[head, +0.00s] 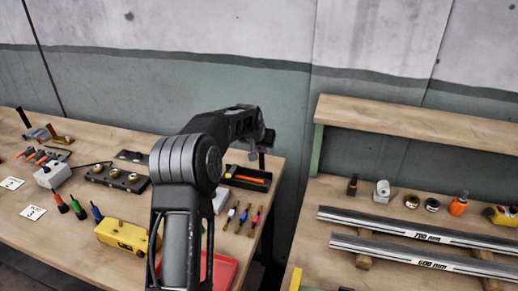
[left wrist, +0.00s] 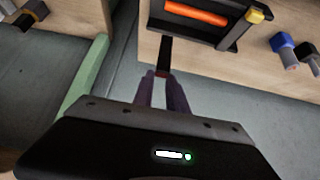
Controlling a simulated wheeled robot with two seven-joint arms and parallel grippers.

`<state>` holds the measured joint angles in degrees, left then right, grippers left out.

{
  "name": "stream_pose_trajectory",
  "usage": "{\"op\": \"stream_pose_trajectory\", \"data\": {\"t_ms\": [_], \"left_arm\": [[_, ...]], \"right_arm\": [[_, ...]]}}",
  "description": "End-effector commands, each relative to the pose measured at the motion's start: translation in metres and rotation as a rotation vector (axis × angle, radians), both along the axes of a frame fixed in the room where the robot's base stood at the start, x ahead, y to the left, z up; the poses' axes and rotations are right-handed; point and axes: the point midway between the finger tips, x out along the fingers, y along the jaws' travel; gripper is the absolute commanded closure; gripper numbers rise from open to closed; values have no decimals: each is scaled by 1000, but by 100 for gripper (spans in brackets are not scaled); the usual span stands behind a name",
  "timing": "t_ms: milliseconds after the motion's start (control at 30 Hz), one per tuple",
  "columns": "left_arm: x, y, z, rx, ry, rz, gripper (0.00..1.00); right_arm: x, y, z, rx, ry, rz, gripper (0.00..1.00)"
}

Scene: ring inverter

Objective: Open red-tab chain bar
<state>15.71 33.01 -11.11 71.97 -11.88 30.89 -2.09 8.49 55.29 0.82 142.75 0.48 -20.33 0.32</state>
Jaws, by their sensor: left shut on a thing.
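The chain bar (left wrist: 165,52) is a dark, narrow bar at the edge of the left bench in the left wrist view, and its red tab (left wrist: 162,72) shows at its near end. My left gripper (left wrist: 165,78) is shut on the red-tab end of the bar, its two dark fingers close together. In the head view my left arm reaches forward to the left bench's far right corner, where the left gripper (head: 262,150) shows small and partly hidden. The bar's far end and any chain cannot be made out. My right gripper is not in view.
A black tray (head: 229,182) with an orange rod (head: 250,180) stands beside the bar on the left bench (head: 60,235). A gap separates it from the right bench (head: 330,195), which has a green side post (left wrist: 88,78). Metal rails (head: 400,224) lie on the right bench.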

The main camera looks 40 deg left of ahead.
Motion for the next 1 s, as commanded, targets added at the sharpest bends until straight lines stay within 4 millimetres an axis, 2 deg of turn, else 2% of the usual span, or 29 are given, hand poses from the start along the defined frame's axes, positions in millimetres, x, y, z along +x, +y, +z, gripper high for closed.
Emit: {"op": "stream_pose_trajectory", "data": {"t_ms": [33, 500, 1000], "left_arm": [[5, 1, 8, 3, -11, -1, 100], [21, 6, 4, -55, 152, 0, 100], [27, 9, -1, -85, 238, 0, 100]], "right_arm": [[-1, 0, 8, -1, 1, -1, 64], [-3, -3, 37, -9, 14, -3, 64], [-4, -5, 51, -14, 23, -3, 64]]}}
